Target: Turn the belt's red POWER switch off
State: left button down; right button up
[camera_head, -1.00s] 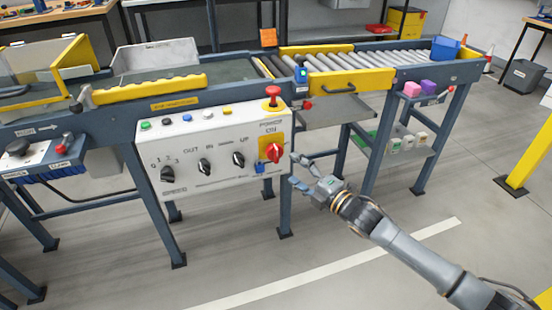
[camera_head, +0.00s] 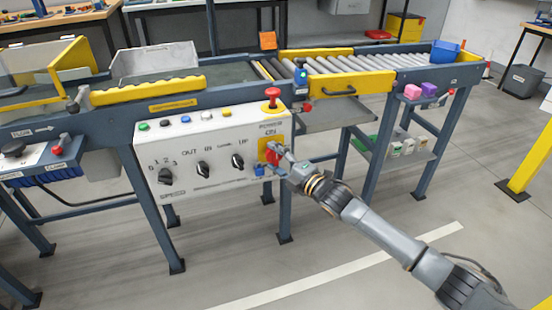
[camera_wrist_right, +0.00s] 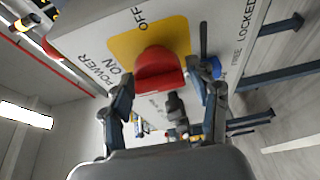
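The red POWER switch (camera_head: 272,153) is a knob on a yellow plate at the right end of the white control panel (camera_head: 215,183). In the right wrist view the red knob (camera_wrist_right: 158,72) shows large, with ON printed to its left and OFF above. Its grip bar lies roughly in line with ON. My right gripper (camera_head: 271,160) is at the knob, fingers spread. In the wrist view, one finger is on each side of the knob, with narrow gaps seeming to show; contact is not clear. My left gripper is not in view.
A blue part (camera_wrist_right: 213,67) beside the FREE/LOCKED label sits close to one finger. A red mushroom button (camera_head: 272,93) stands above the switch. Black knobs (camera_head: 203,170) lie to the left. The roller conveyor (camera_head: 360,62) runs behind; the floor in front is open.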

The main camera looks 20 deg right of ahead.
jog(key=c, duration=0.7)
